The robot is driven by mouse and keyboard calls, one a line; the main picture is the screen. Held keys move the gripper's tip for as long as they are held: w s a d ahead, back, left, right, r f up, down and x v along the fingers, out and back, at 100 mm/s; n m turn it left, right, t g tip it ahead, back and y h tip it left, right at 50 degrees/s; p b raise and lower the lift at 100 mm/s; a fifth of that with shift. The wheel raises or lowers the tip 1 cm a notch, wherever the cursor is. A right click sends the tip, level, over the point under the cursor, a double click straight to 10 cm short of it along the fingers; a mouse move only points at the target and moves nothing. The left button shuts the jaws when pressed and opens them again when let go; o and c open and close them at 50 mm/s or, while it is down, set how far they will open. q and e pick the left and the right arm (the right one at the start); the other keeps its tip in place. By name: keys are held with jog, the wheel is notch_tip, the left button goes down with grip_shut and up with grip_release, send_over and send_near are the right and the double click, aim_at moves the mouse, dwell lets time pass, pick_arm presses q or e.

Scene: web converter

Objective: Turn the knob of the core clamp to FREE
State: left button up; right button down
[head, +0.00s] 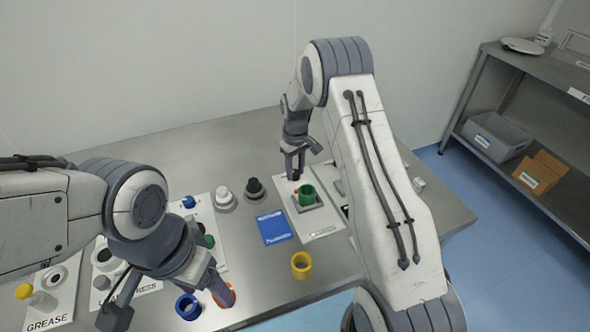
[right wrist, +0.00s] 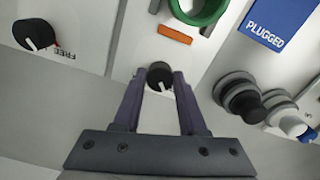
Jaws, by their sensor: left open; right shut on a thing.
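My right gripper (right wrist: 160,88) is shut on a small black knob (right wrist: 160,73) with a white pointer line, seen between the fingertips in the right wrist view. This knob sits on a pale panel beside the green ring; no lettering by it can be read. A second black knob (right wrist: 35,35) with a white pointer, a red mark and the printed word FREE beside it is on the neighbouring panel at the left. In the head view my right gripper (head: 294,174) is at the far end of the panel. My left gripper (head: 217,287) is open over the front of the table.
A green ring (head: 306,194) is on the panel. A blue card (head: 273,228), a yellow ring (head: 302,265), a blue ring (head: 188,306) and an orange ring (head: 226,295) are nearby on the steel table (head: 262,289). Black and white knobbed parts stand left of the panel.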

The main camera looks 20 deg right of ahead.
aim_at(295, 172)
jog(key=shift+w, duration=0.1)
jog(key=shift+c, duration=2.3)
grip_release()
jog(key=shift+r, duration=0.1)
notch_tip(295, 172, up, 10)
jog(key=b, duration=0.1)
jog(key=shift+r, duration=0.2)
